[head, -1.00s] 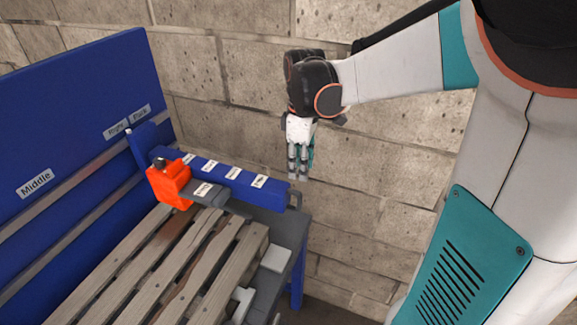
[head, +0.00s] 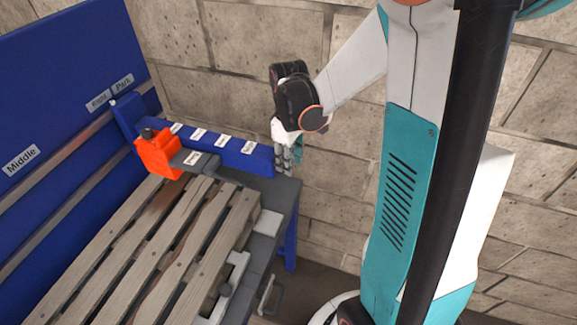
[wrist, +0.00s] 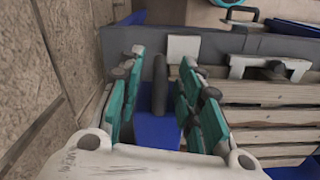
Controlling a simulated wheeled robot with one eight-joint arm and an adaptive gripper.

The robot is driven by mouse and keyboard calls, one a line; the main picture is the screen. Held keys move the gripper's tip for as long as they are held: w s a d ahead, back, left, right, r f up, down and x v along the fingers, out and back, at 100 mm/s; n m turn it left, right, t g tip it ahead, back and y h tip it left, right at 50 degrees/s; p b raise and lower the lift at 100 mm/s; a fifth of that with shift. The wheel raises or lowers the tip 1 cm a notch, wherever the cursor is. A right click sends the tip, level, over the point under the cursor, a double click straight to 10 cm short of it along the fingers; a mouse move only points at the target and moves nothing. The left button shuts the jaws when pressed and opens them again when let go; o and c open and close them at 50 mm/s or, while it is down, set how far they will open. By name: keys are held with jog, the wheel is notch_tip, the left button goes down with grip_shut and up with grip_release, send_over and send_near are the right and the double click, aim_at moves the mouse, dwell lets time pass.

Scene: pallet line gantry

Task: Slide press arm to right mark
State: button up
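A blue beam (head: 240,157) with several white labels sticks out from the blue backboard (head: 60,75); it looks like the press arm. An orange block (head: 156,153) with a dark knob and a grey labelled piece (head: 193,160) sits on it. The beam's back end stands near the Right mark (head: 98,101) and Park mark (head: 122,84). My gripper (head: 284,160) is at the beam's free end, which it partly hides. In the wrist view my gripper (wrist: 157,95) is open, and a dark grey upright handle (wrist: 160,85) shows between its teal fingers; contact is unclear.
A wooden pallet (head: 150,255) lies on the grey frame (head: 268,225) below the beam. The Middle mark (head: 21,161) is further left on the backboard. A stone wall (head: 235,85) rises close behind my gripper. Grey clamps (head: 236,270) line the pallet's near edge.

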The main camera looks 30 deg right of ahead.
jog(key=shift+f, duration=1.05)
grip_shut()
jog(key=shift+w, duration=0.1)
